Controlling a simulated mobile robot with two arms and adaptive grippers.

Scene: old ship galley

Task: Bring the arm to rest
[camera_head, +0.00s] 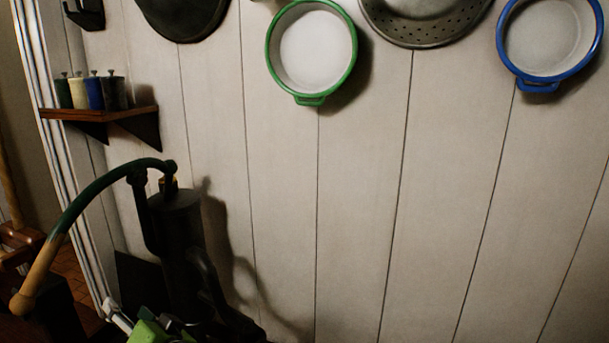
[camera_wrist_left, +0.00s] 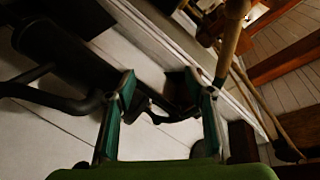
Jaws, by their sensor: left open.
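My left gripper (camera_head: 160,331) shows only in part at the bottom edge of the head view, as a bright green body near the foot of a black hand pump (camera_head: 178,235). In the left wrist view the two green-edged fingers of my left gripper (camera_wrist_left: 168,92) stand apart, open. A dark shape shows between and beyond them; I cannot tell what it is, and nothing is seen gripped. My right gripper is in neither view.
A small shelf (camera_head: 98,113) holds several little jars. Green (camera_head: 312,50) and blue-rimmed (camera_head: 547,40) pans hang on the plank wall (camera_head: 400,220); its lower right is bare.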

